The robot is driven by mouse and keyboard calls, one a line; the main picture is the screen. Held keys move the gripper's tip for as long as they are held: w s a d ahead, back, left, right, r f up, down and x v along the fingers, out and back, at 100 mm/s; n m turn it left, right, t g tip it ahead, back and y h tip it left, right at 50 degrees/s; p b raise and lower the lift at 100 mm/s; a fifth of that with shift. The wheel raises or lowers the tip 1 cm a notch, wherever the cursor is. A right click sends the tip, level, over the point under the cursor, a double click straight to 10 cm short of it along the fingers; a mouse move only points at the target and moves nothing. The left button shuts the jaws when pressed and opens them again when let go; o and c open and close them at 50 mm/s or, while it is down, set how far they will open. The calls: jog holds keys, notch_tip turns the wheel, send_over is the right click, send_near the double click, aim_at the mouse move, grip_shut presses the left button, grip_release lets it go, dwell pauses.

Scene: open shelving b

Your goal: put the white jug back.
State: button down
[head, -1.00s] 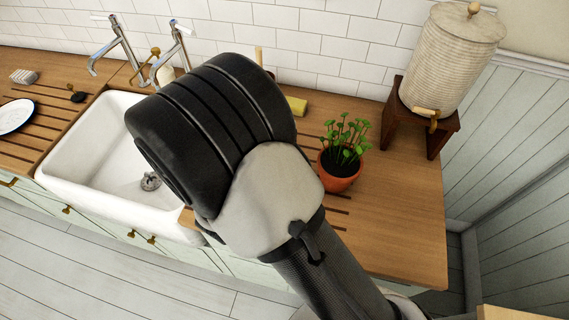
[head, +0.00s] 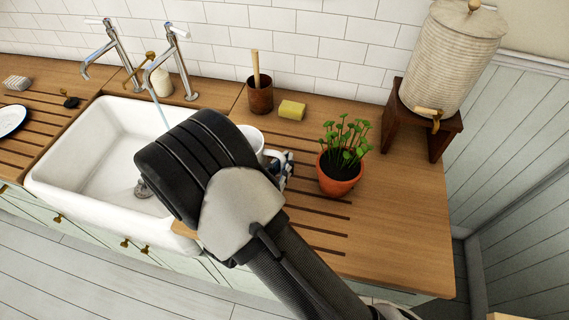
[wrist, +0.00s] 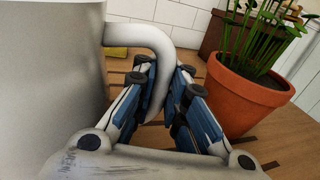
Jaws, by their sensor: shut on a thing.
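The white jug (wrist: 65,80) fills the left of the wrist view, with its curved handle (wrist: 158,55) between my gripper's fingers. My gripper (wrist: 165,95) is shut on the handle. In the head view, part of the jug (head: 252,138) shows behind my arm, over the right drainer side of the counter by the sink. My gripper (head: 284,165) shows beside it, partly hidden by my arm. The jug looks upright. The jug's base is hidden, so I cannot tell whether it touches the wood.
A potted plant (head: 340,172) stands close to the right of my gripper. A yellow sponge (head: 291,110) and a brown pot with a brush (head: 260,97) stand behind. The white sink (head: 85,165) lies left, with taps (head: 175,65). A ribbed dispenser (head: 450,60) stands on a wooden stand at right.

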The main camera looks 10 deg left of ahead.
jog(key=shift+f, duration=0.1)
jog(key=c, duration=1.6)
grip_release()
jog(key=shift+s+a, duration=0.15)
jog(key=shift+s, duration=0.15)
jog(key=p+v, duration=0.2)
jog(key=v, duration=0.9)
jog(key=shift+s+a, duration=0.1)
jog(key=shift+s, duration=0.05)
